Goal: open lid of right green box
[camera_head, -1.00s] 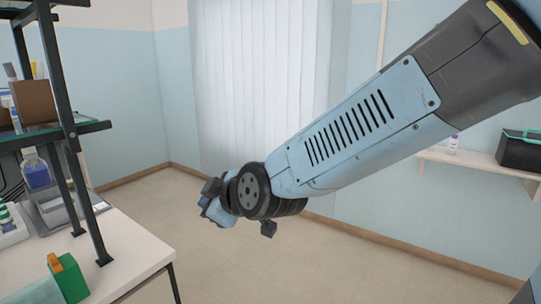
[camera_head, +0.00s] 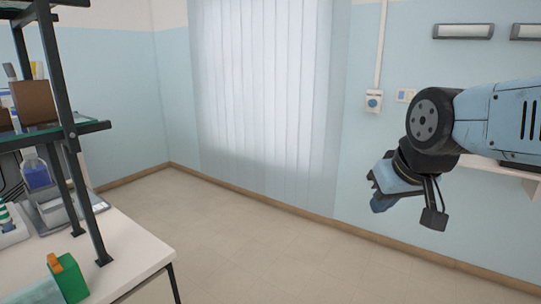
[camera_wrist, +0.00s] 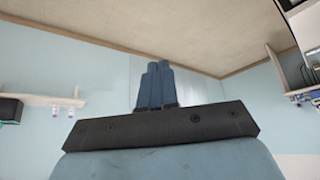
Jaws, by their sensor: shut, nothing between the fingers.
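A green box (camera_head: 69,279) with an orange part on its top stands at the front of the white table, at the lower left of the head view. It is the only such green box I see there; whether it is the right one, I cannot tell. Its lid is not clearly visible. My gripper (camera_head: 381,204) is far to the right of it, in the air before the blue wall. In the wrist view my gripper (camera_wrist: 158,66) shows its blue fingers together with nothing between them. No green box shows clearly in the wrist view.
The white table (camera_head: 128,255) carries a dark rack (camera_head: 85,190) with shelves, a blue-filled bottle (camera_head: 36,174) and other lab items. Open floor (camera_head: 240,245) lies between table and window wall. The wrist view, upside down, shows a wall shelf (camera_wrist: 45,99) and a black box (camera_wrist: 10,110).

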